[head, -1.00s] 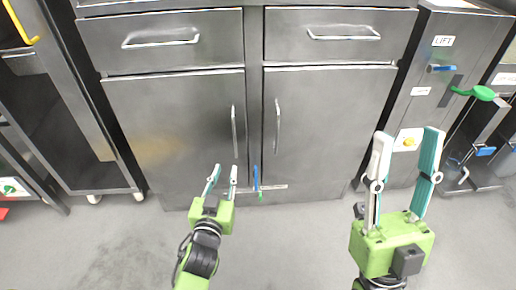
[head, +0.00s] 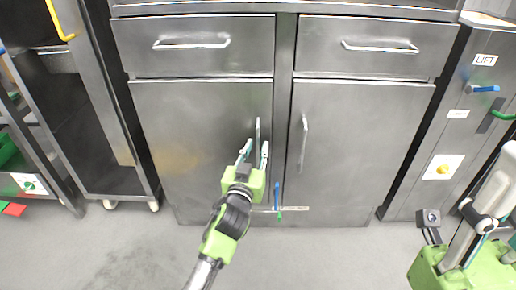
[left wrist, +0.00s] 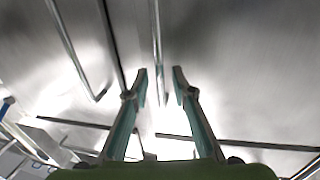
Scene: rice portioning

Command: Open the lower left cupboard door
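The lower left cupboard door (head: 185,145) is a shut grey steel panel with a vertical bar handle (head: 257,132) near its right edge. My left gripper (head: 254,150) is at the lower part of this handle, fingers pointing up toward the door. In the left wrist view its two fingertips (left wrist: 160,76) are apart, and the handle bar (left wrist: 156,45) runs down between them. I cannot tell whether a finger touches it.
The lower right door (head: 350,150) with its own handle (head: 304,140) is shut beside it. Two shut drawers (head: 195,45) are above. A blue and green item (head: 277,195) is at the bottom between the doors. A dark open rack (head: 75,120) stands left. The floor in front (head: 320,260) is clear.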

